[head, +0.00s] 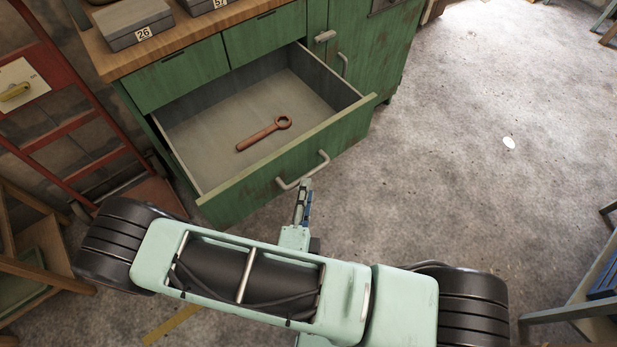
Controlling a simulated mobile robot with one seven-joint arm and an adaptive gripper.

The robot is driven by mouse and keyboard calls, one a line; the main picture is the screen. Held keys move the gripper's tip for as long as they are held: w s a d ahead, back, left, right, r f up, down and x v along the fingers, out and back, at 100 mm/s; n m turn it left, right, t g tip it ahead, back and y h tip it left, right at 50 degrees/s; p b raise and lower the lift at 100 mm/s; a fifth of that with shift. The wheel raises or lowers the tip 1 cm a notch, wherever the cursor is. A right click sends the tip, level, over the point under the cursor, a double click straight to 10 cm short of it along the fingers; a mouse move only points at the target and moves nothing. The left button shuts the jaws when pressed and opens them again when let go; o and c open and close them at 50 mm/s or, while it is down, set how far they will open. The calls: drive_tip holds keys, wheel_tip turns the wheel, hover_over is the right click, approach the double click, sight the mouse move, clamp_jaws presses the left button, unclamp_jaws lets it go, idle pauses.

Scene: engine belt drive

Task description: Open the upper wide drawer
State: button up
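The wide green drawer (285,157) under the two small drawers stands pulled far out of the green cabinet. Its grey inside shows, and a reddish-brown ring wrench (264,133) lies on its floor. A pale bar handle (318,174) sits on the drawer front. My gripper (304,188) is just in front of the drawer, at the lower edge of the handle. It is seen from above, nearly edge-on, so I cannot tell whether it touches the handle or whether its fingers are open or shut. Any wide drawer below is hidden.
Two shut small drawers (176,77) sit above, under a wooden top with grey boxes (132,22). A green door (372,48) is at right. A red hand truck (50,110) stands at left, a chair (590,300) at lower right. The concrete floor (470,140) is clear at right.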

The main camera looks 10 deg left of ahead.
drive_tip(key=s, duration=0.5)
drive_tip(key=shift+s+d+r, duration=0.25)
drive_tip(key=shift+s+r, duration=0.05)
drive_tip(key=shift+r, duration=0.1)
